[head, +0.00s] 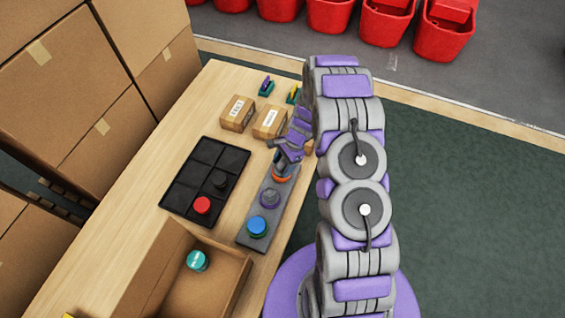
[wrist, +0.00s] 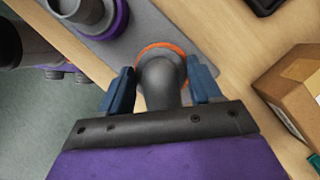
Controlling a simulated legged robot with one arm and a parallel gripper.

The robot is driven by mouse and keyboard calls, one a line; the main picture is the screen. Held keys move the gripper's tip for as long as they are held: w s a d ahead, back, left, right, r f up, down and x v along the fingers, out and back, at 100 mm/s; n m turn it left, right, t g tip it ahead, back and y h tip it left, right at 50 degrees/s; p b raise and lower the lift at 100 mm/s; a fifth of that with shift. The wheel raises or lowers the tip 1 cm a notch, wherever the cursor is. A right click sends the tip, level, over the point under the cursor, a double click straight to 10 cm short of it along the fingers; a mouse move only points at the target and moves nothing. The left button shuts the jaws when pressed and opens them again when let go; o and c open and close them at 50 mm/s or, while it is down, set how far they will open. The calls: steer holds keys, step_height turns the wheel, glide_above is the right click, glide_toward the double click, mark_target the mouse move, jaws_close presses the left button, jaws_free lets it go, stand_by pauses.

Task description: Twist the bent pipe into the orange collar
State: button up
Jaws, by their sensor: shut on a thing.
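The bent pipe (wrist: 162,80) is grey and shows between the two blue fingertips in the wrist view. My gripper (wrist: 160,90) is shut on it, one finger at each side. The orange collar (wrist: 163,48) shows as a ring around the pipe's far end. The pipe's end covers the collar's middle, so I cannot tell how deep it sits. In the head view, my gripper (head: 288,154) is just above the orange collar (head: 282,179), at the far end of a grey plate (head: 252,237). The pipe is mostly hidden there.
On the same plate are a purple collar with a grey part (head: 269,198) and a blue cap (head: 257,225). A black tray (head: 180,180) holds a red cap (head: 202,205) and a dark part. Two small boxes (head: 237,114) stand beyond. An open carton (head: 165,262) contains a teal cap.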

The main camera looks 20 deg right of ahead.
steer(key=shift+m+t+p, duration=0.5)
steer(key=shift+m+p, duration=0.4)
steer(key=shift+m, duration=0.2)
steer(key=shift+s+m, duration=0.1)
steer(key=shift+m, duration=0.3)
steer(key=shift+p, duration=0.3)
steer(key=shift+m+t, duration=0.4)
steer(key=shift+m, duration=0.3)
steer(key=shift+p, duration=0.3)
steer(key=shift+m+t, duration=0.3)
steer(key=shift+m, duration=0.5)
